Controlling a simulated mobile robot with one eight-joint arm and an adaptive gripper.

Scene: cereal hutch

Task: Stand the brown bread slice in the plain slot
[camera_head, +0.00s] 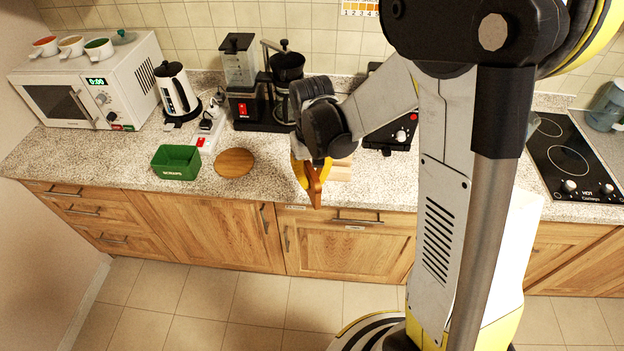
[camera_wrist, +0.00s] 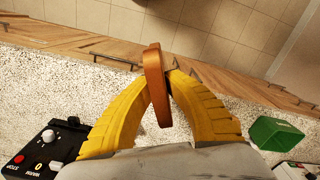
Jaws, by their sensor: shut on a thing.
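The brown bread slice (camera_head: 316,190) is in my gripper (camera_head: 308,170), over the counter's front edge near the middle in the head view. In the wrist view the slice (camera_wrist: 156,85) shows edge-on between the yellow fingertips of my gripper (camera_wrist: 158,80), which are shut on it. It sticks out past the tips. A black appliance (camera_head: 378,138) with a knob and a red button stands behind and right of my gripper; its labelled panel (camera_wrist: 45,150) shows at lower left in the wrist view. I cannot make out the plain slot; my arm hides part of this area.
A round wooden board (camera_head: 235,162) and a green box (camera_head: 176,162) are to the left. A coffee maker (camera_head: 285,85) stands behind. Counter right of the pale block is clear.

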